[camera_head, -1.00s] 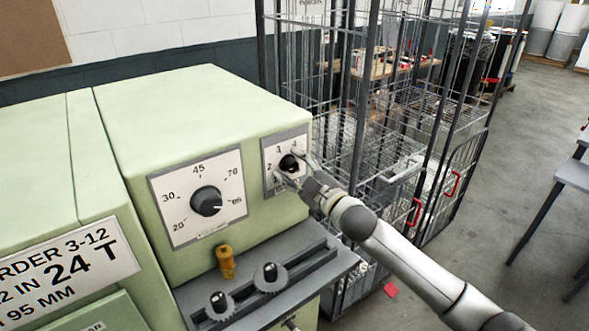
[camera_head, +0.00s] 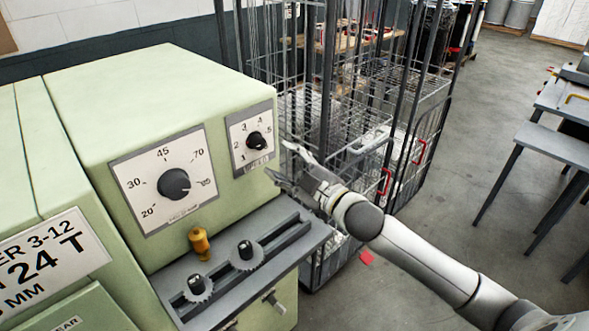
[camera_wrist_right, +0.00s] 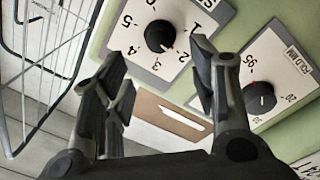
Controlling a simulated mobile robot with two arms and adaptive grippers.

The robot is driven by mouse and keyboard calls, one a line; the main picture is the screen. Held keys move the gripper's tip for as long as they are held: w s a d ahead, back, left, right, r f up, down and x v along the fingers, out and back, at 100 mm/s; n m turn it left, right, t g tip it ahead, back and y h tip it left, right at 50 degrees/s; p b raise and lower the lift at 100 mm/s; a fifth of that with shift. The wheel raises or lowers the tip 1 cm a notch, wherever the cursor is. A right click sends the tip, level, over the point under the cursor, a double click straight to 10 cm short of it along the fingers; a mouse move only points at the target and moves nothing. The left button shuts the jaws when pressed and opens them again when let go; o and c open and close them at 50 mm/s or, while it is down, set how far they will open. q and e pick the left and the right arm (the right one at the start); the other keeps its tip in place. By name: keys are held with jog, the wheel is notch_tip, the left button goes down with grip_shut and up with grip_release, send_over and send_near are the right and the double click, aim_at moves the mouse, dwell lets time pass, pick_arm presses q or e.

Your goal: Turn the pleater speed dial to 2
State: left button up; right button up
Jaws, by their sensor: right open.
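The pleater speed dial (camera_head: 256,141) is a small black knob on a white plate numbered 1 to 5, at the right of the green machine's front. It also shows in the right wrist view (camera_wrist_right: 160,36), where its reddish pointer mark faces the 2. My right gripper (camera_head: 276,160) is open and empty, just right of the dial plate and apart from the knob. In the wrist view its fingers (camera_wrist_right: 160,58) are spread, with the knob seen beyond the gap between them. My left gripper is not in view.
A larger dial (camera_head: 174,185) marked 20 to 95 is left of the speed dial; it also shows in the wrist view (camera_wrist_right: 260,97). Below are a brass fitting (camera_head: 199,242) and a slotted ledge (camera_head: 237,262) with two knobs. A wire cage cart (camera_head: 335,110) stands close behind my gripper.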

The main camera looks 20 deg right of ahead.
jog(key=shift+v, duration=1.5)
jog(key=shift+f, duration=0.1)
jog(key=s+f+m+g+h, duration=0.3)
jog(key=s+f+m+h, duration=0.15)
jog(key=f, duration=0.55)
jog(key=s+a+f+m+g, duration=0.15)
jog(key=s+f+g, duration=0.3)
jog(key=s, duration=0.45)
jog(key=s+a+f+m+g, duration=0.1)
jog(key=s+f+m+g, duration=0.3)
jog(key=s, duration=0.5)
jog(key=s+a+f+m+g, duration=0.1)
jog(key=s+f+g, duration=0.1)
jog(key=s+f, duration=0.5)
jog(key=s+f+g+b, duration=0.1)
jog(key=s+f, duration=0.1)
jog(key=f, duration=1.2)
jog(key=s+f+g+b, duration=0.1)
jog(key=s+f, duration=0.1)
jog(key=f, duration=1.2)
jog(key=s+d+f+b, duration=0.1)
jog(key=s+f, duration=0.7)
jog(key=s+d+f+h+b, duration=0.1)
jog(key=s+d+f, duration=0.1)
jog(key=s+f, duration=0.6)
jog(key=shift+d+f+n+g, duration=0.3)
jog(key=shift+f+n+g, duration=0.1)
jog(key=shift+f+g, duration=0.1)
